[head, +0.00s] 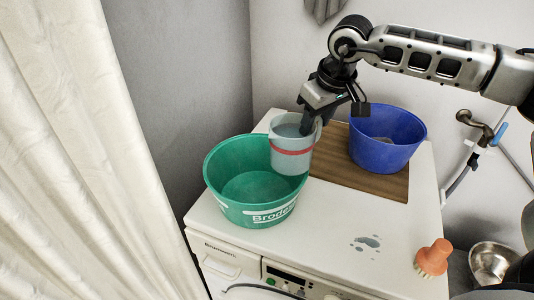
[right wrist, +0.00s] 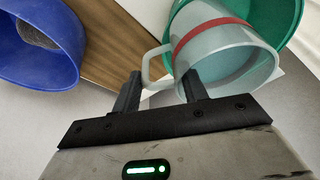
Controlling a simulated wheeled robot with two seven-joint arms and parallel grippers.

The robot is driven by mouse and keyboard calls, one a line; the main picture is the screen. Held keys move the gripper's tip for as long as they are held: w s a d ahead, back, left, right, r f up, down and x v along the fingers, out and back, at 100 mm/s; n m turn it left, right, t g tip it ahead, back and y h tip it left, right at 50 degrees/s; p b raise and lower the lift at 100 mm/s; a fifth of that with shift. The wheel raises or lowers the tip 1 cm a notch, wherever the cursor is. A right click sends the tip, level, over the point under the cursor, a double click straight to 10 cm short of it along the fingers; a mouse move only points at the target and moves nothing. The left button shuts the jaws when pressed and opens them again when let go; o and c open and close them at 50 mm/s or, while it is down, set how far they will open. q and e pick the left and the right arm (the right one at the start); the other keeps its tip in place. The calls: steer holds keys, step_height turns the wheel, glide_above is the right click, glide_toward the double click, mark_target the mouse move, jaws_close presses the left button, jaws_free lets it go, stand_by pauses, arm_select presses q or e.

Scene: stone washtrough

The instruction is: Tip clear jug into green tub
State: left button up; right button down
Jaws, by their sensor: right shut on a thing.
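The clear jug (head: 291,158) has a red band and hangs at the right side of the green tub (head: 268,215), overlapping its rim in the head view. It looks close to upright, with at most a slight lean. My right gripper (head: 309,122) is shut on the jug at its handle. In the right wrist view the jug (right wrist: 222,50) has its handle between the fingers of the gripper (right wrist: 160,90), and the green tub (right wrist: 288,18) lies behind it. The tub's floor looks smooth; I cannot tell whether it holds water. My left gripper is not in view.
A blue tub (head: 385,150) stands on a wooden board (head: 345,178), right of the jug. The white machine top (head: 320,235) has a wet patch (head: 368,242) and an orange brush (head: 433,258). A metal bowl (head: 490,262) sits lower right; a curtain (head: 75,160) hangs left.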

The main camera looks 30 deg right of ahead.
steer(key=shift+a+r+h, duration=0.3)
steer(key=shift+r+h, duration=0.55)
steer(key=shift+h, duration=0.15)
steer(key=shift+s+a+r+n+t+h, duration=0.1)
steer(key=shift+a+r+n+t+h, duration=0.3)
steer(key=shift+r+h, duration=0.4)
steer(key=shift+f, duration=0.1)
steer(key=shift+a+h, duration=0.15)
steer(key=shift+h, duration=0.15)
steer(key=shift+a+r+h, duration=0.45)
steer(key=shift+a+h, duration=0.1)
steer(key=shift+h, duration=0.35)
steer(key=shift+s+a+r+t+h, duration=0.1)
steer(key=shift+a+r+t+h, duration=0.05)
steer(key=shift+a+h, duration=0.3)
steer(key=shift+s+a+r+t+h, duration=0.1)
steer(key=shift+a+r+t+h, duration=0.05)
steer(key=shift+a+h, duration=0.3)
